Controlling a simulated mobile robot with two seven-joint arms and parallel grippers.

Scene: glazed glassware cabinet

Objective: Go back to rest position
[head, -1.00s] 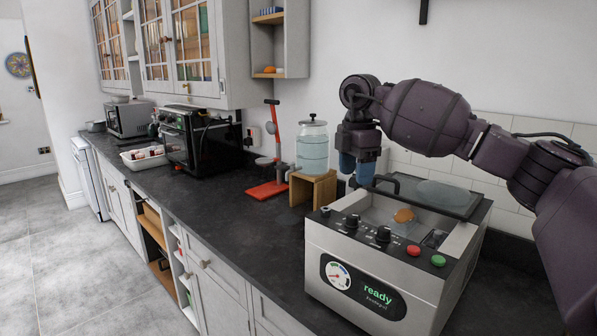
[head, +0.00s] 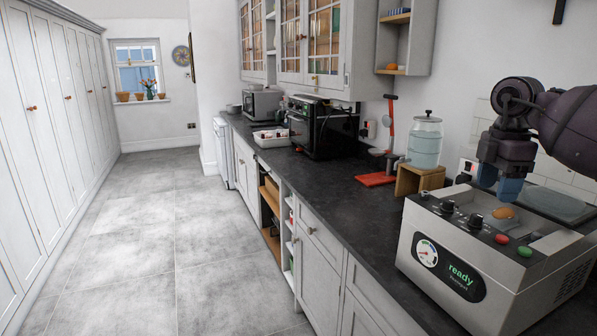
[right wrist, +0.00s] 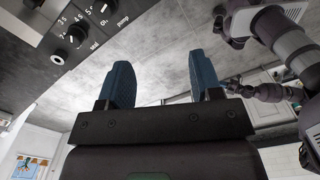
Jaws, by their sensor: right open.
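My right gripper (head: 500,188) points down, with dark blue fingers, just above the steel vacuum machine (head: 490,262) at the right of the head view. In the right wrist view my right gripper (right wrist: 162,85) has its two blue fingers well apart with nothing between them. The machine's lid is raised, and an orange-brown item (head: 503,213) lies in it. The machine's knobs and lettering also show at the top left of the wrist view.
Glazed wall cabinets (head: 312,40) hang above. The grey floor (head: 170,240) to the left is clear.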

